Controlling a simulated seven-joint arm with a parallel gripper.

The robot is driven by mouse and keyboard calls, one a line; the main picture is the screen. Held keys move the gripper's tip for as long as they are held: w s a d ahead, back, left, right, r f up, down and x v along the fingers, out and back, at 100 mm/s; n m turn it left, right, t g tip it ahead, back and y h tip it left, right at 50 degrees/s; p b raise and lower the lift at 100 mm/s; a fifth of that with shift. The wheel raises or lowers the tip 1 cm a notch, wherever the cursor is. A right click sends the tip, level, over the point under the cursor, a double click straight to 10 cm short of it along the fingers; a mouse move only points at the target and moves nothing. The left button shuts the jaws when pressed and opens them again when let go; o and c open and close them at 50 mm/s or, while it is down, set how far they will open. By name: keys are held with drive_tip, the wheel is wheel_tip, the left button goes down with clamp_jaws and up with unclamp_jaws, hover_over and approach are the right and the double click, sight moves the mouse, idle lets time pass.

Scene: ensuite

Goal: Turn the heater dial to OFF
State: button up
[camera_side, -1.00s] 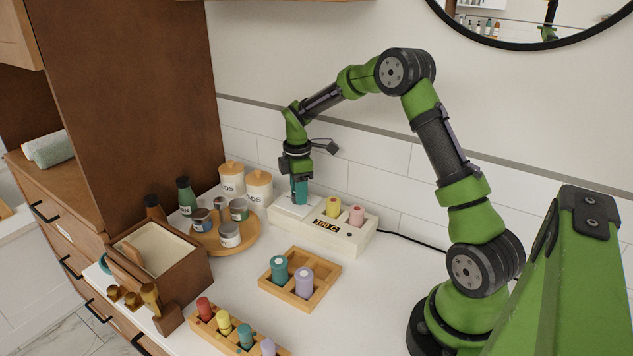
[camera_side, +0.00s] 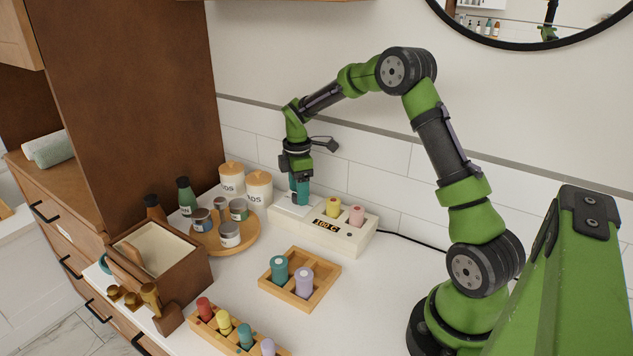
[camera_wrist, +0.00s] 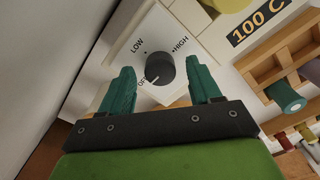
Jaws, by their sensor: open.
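The heater (camera_side: 330,235) is a white box with a display (camera_side: 327,225) reading 100 C. In the wrist view its round black dial (camera_wrist: 160,68) sits on a white panel marked LOW, HIGH and OFF. The dial's white mark points to the lower left, toward the OFF label (camera_wrist: 143,80). My gripper (camera_wrist: 162,72) has teal fingers and is open, one finger on each side of the dial, with visible gaps between them and it. In the side view my gripper (camera_side: 299,190) is over the heater's left end, hiding the dial there.
Yellow and pink rollers stand in the heater's right part. A round wooden tray (camera_side: 250,243) with small jars and two lidded canisters is to the left. A wooden holder (camera_side: 290,303) with teal and lavender rollers stands in front. A black cord (camera_side: 410,240) runs right along the wall.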

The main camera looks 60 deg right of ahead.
wheel_tip(320, 180, up, 16)
drive_tip(key=shift+r, duration=0.2)
idle(0.4)
drive_tip(key=s+a+r+m+t+y, duration=0.1)
drive_tip(key=s+a+m+t, duration=0.6)
drive_tip(key=s+a+m, duration=0.7)
drive_tip(key=s+a+y, duration=0.1)
drive_tip(key=s+a, duration=0.4)
drive_tip(key=s, duration=0.2)
drive_tip(key=shift+s+a+r+m, duration=0.25)
drive_tip(key=shift+s+a+m, duration=0.05)
drive_tip(key=shift+s+a, duration=0.1)
